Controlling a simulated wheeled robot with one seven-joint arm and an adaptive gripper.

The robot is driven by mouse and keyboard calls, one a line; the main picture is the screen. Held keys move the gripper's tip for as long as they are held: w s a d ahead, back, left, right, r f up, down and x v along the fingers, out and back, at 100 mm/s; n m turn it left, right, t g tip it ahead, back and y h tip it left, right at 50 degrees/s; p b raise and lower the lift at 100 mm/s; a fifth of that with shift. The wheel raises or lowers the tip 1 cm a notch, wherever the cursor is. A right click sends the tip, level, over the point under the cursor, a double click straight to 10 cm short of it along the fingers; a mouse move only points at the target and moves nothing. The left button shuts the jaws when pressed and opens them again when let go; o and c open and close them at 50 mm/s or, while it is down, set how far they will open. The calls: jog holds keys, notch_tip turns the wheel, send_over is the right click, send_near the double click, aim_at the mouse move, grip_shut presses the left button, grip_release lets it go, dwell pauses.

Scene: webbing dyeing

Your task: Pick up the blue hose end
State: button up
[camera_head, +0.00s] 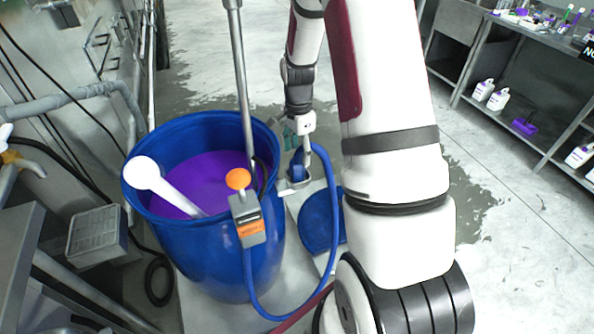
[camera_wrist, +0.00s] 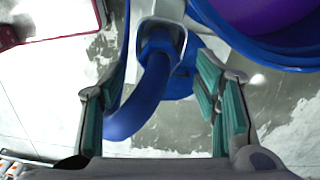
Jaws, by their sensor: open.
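The blue hose end (camera_head: 297,168) sits at a grey bracket (camera_head: 288,187) on the right side of the blue barrel. In the wrist view the hose end (camera_wrist: 160,42) passes through the grey loop-shaped bracket (camera_wrist: 182,38), and the hose curves down and left from it. My gripper (camera_head: 296,143) is at the hose end, pointing down beside the barrel. In the wrist view its teal-padded fingers (camera_wrist: 162,82) are apart, with the hose between them. Clear space shows between the hose and the right finger; contact at the left finger cannot be told.
The blue barrel (camera_head: 262,135) holds purple liquid (camera_head: 215,180) and a white paddle (camera_head: 146,174). A grey box with an orange knob (camera_head: 238,179) hangs on its rim. A blue lid (camera_head: 318,222) lies right of it. A metal shelf (camera_head: 492,95) stands far right. The wet floor between is open.

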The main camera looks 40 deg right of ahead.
aim_at(298, 160)
jog(key=shift+f+p, duration=0.35)
jog(key=shift+f, duration=2.85)
grip_shut()
